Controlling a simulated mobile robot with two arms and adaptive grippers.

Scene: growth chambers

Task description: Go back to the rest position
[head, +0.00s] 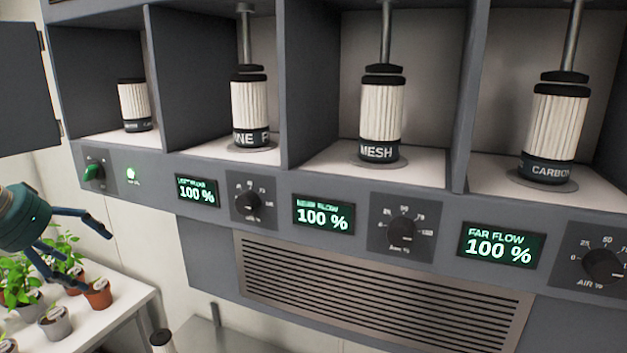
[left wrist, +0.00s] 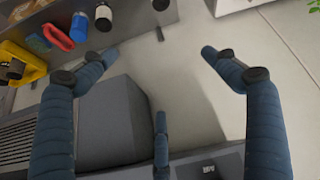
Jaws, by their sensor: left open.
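My left gripper (head: 90,258) comes in from the left in the head view, in front of the potted plants and left of the grey cabinet's control panel (head: 280,215). Its dark blue fingers are spread and hold nothing. My right gripper is in neither view.
Pleated filters stand in the cabinet bays, including the MESH filter (head: 381,115) and the CARBON filter (head: 554,130). An open door (head: 25,90) hangs left. Potted plants stand on a white table (head: 125,300). Bare floor (left wrist: 190,70) shows.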

